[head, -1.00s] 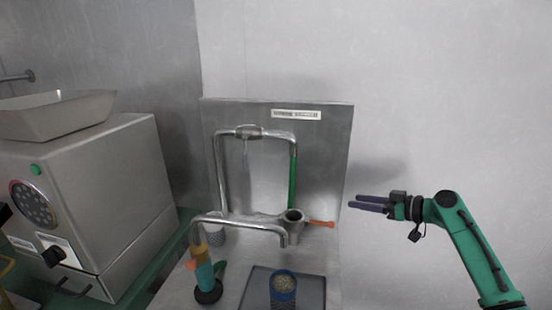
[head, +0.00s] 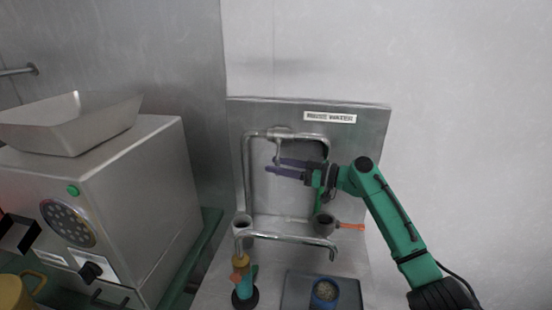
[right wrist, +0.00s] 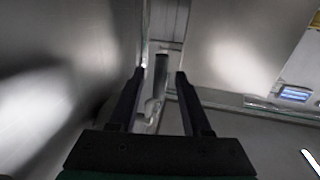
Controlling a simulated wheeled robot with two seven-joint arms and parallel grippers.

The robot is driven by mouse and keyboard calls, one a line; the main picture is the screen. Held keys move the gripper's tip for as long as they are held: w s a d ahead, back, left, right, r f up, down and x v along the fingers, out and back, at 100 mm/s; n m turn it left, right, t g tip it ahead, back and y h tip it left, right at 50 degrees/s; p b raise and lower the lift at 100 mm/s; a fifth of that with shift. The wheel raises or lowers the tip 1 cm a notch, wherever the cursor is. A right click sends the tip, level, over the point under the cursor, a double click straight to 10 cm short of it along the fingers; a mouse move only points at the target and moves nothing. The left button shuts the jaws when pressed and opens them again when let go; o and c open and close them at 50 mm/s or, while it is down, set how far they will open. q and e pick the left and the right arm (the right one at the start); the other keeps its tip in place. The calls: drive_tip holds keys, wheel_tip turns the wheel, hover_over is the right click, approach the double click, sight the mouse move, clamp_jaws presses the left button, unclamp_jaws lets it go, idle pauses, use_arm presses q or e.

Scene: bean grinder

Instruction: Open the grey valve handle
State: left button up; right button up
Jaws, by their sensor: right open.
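The grey valve handle (head: 277,150) hangs from the fitting on the top run of the metal pipe frame in front of the upright panel. My right gripper (head: 272,165) is open in front of the panel, its two dark fingers pointing left by the handle's lower part, which they partly hide. In the right wrist view a grey bar (right wrist: 161,72), apparently the handle, shows beyond and between the spread fingers (right wrist: 158,80). I see no finger closed on it, and cannot tell whether any touches it. My left gripper is not in view.
An orange lever (head: 350,226) sticks out right of the lower pipe fitting. A curved spout (head: 290,238), a blue cup (head: 325,292) on a dark tray (head: 295,292) and a teal-and-orange tool (head: 243,285) are below. A large metal machine (head: 150,195) stands left.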

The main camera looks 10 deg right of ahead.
drive_tip(key=shift+w+a, duration=0.2)
drive_tip(key=shift+a, duration=0.05)
drive_tip(key=shift+c, duration=0.2)
clamp_jaws()
idle(1.1)
